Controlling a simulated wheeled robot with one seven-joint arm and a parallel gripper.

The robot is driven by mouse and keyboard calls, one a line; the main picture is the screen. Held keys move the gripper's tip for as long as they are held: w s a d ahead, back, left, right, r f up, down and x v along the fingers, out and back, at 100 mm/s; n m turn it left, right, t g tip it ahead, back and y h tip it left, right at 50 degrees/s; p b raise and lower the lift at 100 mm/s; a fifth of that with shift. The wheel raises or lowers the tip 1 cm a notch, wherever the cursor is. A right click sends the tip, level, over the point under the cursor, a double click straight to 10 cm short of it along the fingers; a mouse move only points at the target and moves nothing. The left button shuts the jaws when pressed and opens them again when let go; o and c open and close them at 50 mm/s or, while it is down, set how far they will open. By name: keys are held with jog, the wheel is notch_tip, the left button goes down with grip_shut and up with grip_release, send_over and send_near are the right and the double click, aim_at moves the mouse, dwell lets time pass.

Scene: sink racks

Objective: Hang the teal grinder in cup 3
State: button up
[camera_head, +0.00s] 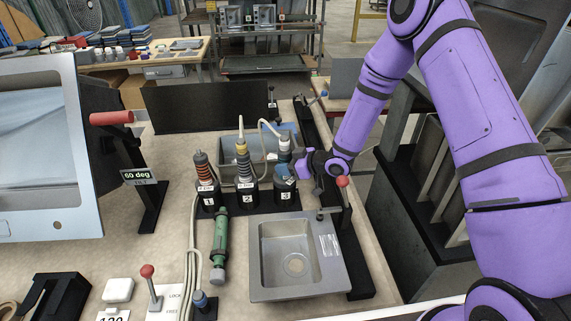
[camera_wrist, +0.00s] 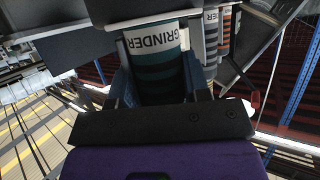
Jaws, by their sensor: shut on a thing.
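The teal grinder (camera_head: 284,171) stands upright at cup 3 (camera_head: 286,197), the right-hand cup of a black rack. Its lower end seems to be at or inside the cup mouth; I cannot tell how deep it sits. My gripper (camera_head: 296,167) reaches in from the right and is shut on the grinder. In the wrist view, the grinder (camera_wrist: 158,62) shows teal and dark bands and an upside-down "GRINDER" label between my fingers.
An orange-banded tool (camera_head: 204,170) stands in cup 1, and a yellow-topped tool (camera_head: 242,160) in cup 2. A green tool (camera_head: 220,240) lies in front. A grey sink (camera_head: 263,285) and a red-knobbed lever (camera_head: 342,182) are close to my arm.

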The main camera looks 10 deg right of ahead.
jog(key=o, duration=1.3)
jog(key=shift+c, duration=0.2)
jog(key=v, duration=1)
jog(key=shift+d+r, duration=0.15)
jog(key=shift+d, duration=0.2)
